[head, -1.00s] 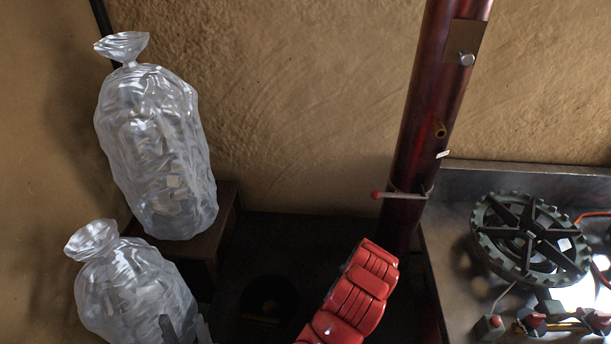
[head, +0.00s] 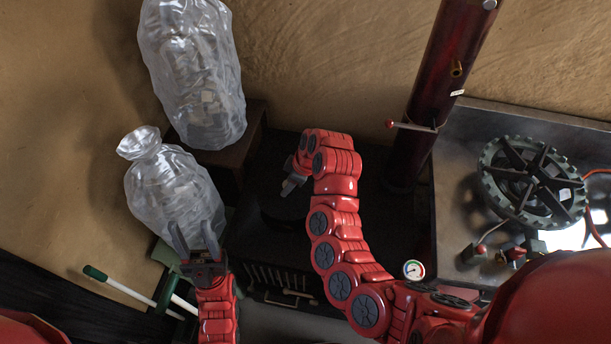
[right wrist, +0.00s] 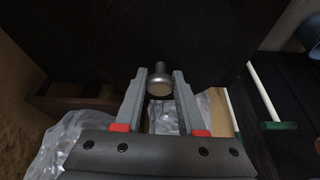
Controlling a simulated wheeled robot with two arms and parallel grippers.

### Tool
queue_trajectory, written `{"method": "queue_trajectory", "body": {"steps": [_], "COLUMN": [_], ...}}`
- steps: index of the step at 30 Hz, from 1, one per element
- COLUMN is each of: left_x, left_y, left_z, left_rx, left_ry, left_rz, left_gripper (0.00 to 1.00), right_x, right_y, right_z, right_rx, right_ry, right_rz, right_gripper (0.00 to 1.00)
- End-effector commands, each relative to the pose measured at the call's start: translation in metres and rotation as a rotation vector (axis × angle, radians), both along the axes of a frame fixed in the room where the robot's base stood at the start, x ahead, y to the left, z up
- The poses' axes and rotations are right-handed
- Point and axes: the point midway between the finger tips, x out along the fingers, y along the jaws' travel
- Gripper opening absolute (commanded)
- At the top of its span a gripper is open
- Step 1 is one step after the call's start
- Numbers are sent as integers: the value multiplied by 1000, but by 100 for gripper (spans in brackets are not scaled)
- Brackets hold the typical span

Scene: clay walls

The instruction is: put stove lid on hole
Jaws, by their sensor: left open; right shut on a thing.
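The dark stove (head: 365,190) stands in the middle of the head view, its black top in deep shadow. My right gripper (head: 291,187) is over the left part of this top. In the right wrist view my right gripper (right wrist: 160,72) is shut on a short metal knob (right wrist: 160,84), which I take for the stove lid's. A dark round shape lies below the gripper in the head view; whether it is the lid or the hole I cannot tell. The lid's edge and any gap beneath are lost in black. My left gripper (head: 197,240) is open and empty, before the lower plastic bag.
Two clear plastic bags, an upper one (head: 195,75) and a lower one (head: 172,190), stand left of the stove. A dark red flue pipe (head: 437,90) rises behind it. Green-tipped white sticks (head: 125,285) lie at lower left.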

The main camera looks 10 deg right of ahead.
Motion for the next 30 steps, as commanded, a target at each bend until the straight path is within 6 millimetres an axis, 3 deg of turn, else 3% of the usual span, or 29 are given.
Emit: {"method": "queue_trajectory", "body": {"steps": [10,24,30], "left_x": [0,0,0], "left_y": [0,0,0], "left_z": [-1,-28,-33], "left_rx": [0,0,0], "left_ry": [0,0,0], "left_rz": [0,0,0], "left_gripper": [50,50,50], "right_x": [-3,-3,-3], "right_y": [8,8,9], "right_z": [-11,-60,-69], "right_rx": [1,2,1], "right_ry": [-5,-4,-3], "right_rz": [73,69,71], "right_gripper": [0,0,0]}}
